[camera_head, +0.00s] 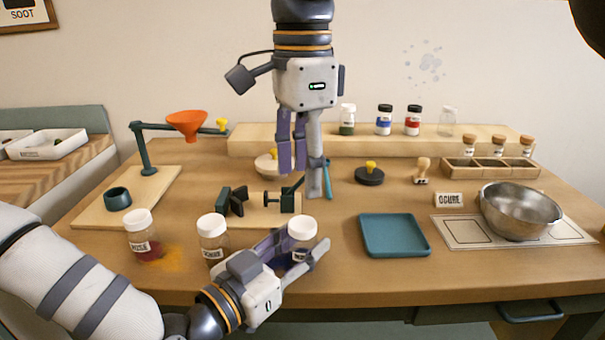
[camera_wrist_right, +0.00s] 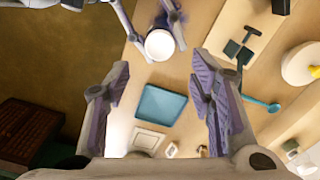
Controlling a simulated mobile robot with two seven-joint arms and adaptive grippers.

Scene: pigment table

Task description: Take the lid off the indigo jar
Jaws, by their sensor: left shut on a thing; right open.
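The indigo jar (camera_head: 299,254) stands at the table's front, with dark blue content and a white lid (camera_head: 302,227) on top. Its label is mostly hidden by my fingers. My left gripper (camera_head: 304,244) is shut around the jar's body from the front left. In the right wrist view the round white lid (camera_wrist_right: 159,45) shows at the top centre, beside the left gripper's fingers. My right gripper (camera_head: 302,182) points down with open, empty fingers, above and behind the jar in the head view. Its fingers (camera_wrist_right: 163,92) are spread wide in the wrist view, apart from the lid.
Two other white-lidded jars, rose (camera_head: 140,236) and ochre (camera_head: 213,240), stand to the left. A clear teal tray (camera_head: 394,236) lies to the right. A black clamp-like tool (camera_head: 236,200) stands behind the jars.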

